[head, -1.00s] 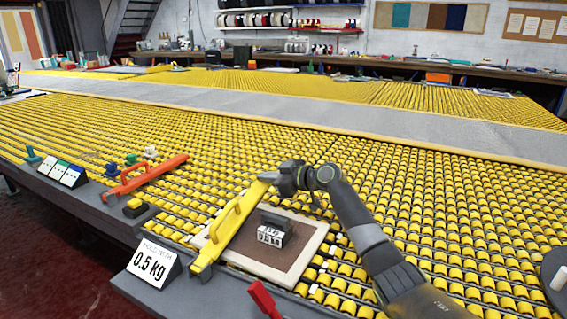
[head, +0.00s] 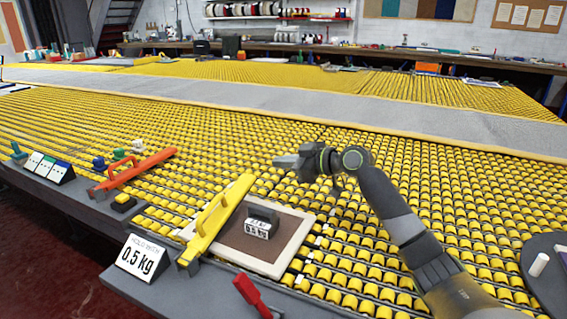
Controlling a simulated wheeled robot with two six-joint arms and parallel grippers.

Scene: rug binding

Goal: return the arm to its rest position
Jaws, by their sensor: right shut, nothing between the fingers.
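My right gripper (head: 284,161) is shut and empty. It hangs over the yellow roller table (head: 420,190), up and to the right of the yellow bar with a handle (head: 215,222), and is apart from it. The right arm comes in from the lower right. The yellow bar lies along the left side of a pale-framed brown board (head: 262,262). A small weight marked 0.5 kg (head: 260,226) sits on the board. My left gripper is not in view.
An orange bar with a handle (head: 135,172) lies at the left. A "hold with 0.5 kg" sign (head: 141,258) stands at the front edge. A red-handled tool (head: 252,296) is at the bottom. A dark round plate (head: 548,272) with a white cylinder (head: 538,264) is at the right. The rollers behind the gripper are clear.

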